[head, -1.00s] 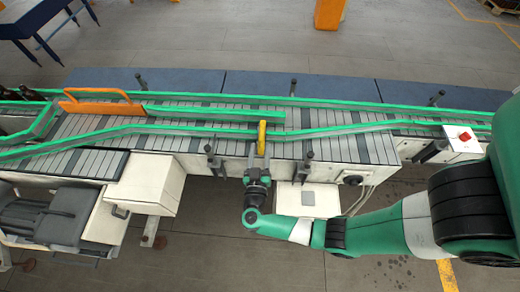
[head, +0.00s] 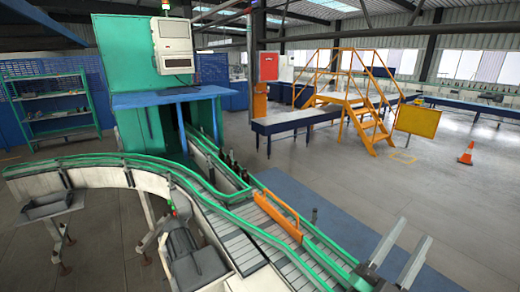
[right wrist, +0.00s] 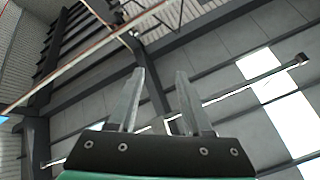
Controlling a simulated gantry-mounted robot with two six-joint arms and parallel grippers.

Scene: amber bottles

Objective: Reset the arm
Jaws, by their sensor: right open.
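My right gripper (head: 413,234) shows at the lower right of the head view, its two grey fingers pointing up and apart. In the right wrist view the same gripper (right wrist: 158,85) is open and empty, with only roof beams and ceiling behind it. Dark bottles (head: 232,161) stand in a row on the conveyor, near the opening of the green machine, well away from the gripper. My left gripper is not in view.
The conveyor (head: 232,243) has green rails and an orange guard (head: 278,212) across it. A green machine (head: 126,62) with a blue shelf stands behind. Yellow stairs (head: 352,95) and an orange cone (head: 467,153) are at the right.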

